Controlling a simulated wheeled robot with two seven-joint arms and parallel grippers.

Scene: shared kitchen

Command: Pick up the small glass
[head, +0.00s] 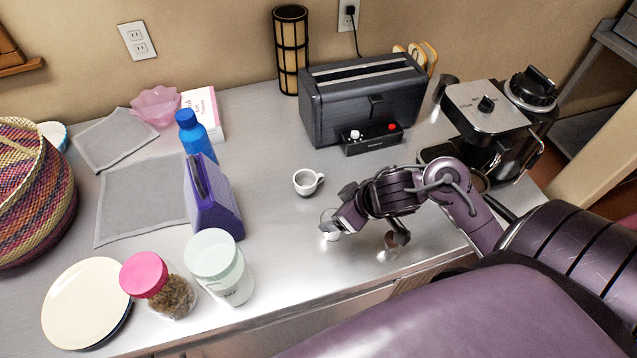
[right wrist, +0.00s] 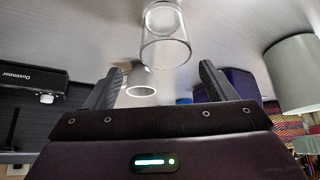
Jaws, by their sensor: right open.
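The small clear glass (head: 328,219) stands on the metal counter in the head view, at the left fingertip of my right gripper (head: 372,228) and partly covered by it. In the right wrist view the clear glass (right wrist: 165,50) shows at the top, beyond the fingertips and between their lines. My right gripper (right wrist: 160,85) is open, with nothing between its fingers. Whether a finger touches the glass cannot be told. My left gripper is not in view.
A white cup (head: 306,183) stands behind the glass. A dark toaster (head: 345,95) and a coffee machine (head: 487,115) stand further back. A purple box (head: 210,200), a white-lidded canister (head: 222,268) and a pink-lidded jar (head: 160,285) stand to the left. The counter around the cup is clear.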

